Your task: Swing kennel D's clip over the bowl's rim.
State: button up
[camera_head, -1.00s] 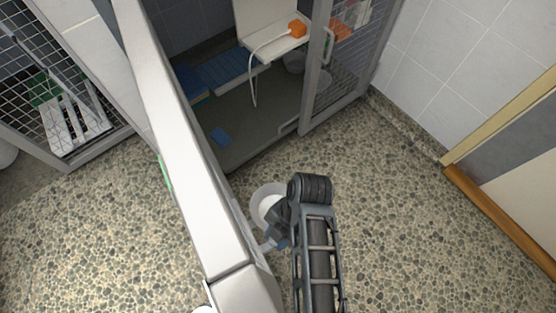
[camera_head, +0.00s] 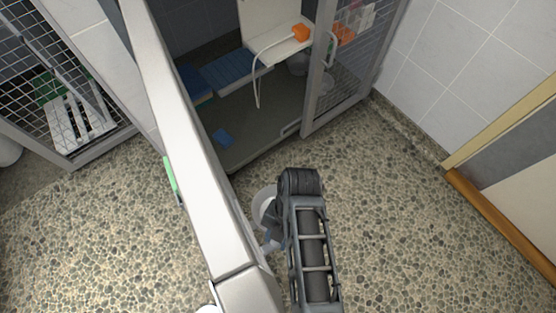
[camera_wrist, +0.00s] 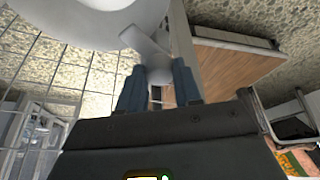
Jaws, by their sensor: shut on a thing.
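A pale grey clip (camera_wrist: 146,42) lies across the bowl's edge in that view. My gripper (camera_wrist: 158,78) is shut on the clip's lower end, between two blue-grey fingers. In the head view my gripper (camera_head: 271,238) is mostly hidden by my arm. I cannot tell whether the clip is over the rim.
A pale door or panel edge (camera_head: 195,185) stands close left of my arm. Behind is an open kennel with a blue slatted mat (camera_head: 236,70) and a shelf with an orange item (camera_head: 301,32). A wire-mesh kennel (camera_head: 60,90) is at left. Pebbled floor (camera_head: 420,230) at right is clear.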

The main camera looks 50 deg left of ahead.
jog(key=o, duration=1)
jog(key=shift+o, duration=0.2)
jog(key=d+p+v, duration=0.1)
jog(key=p+v, duration=0.1)
jog(key=v, duration=0.5)
jog(key=shift+a+r, duration=0.4)
jog(key=shift+a, duration=0.15)
jog(key=shift+w, duration=0.1)
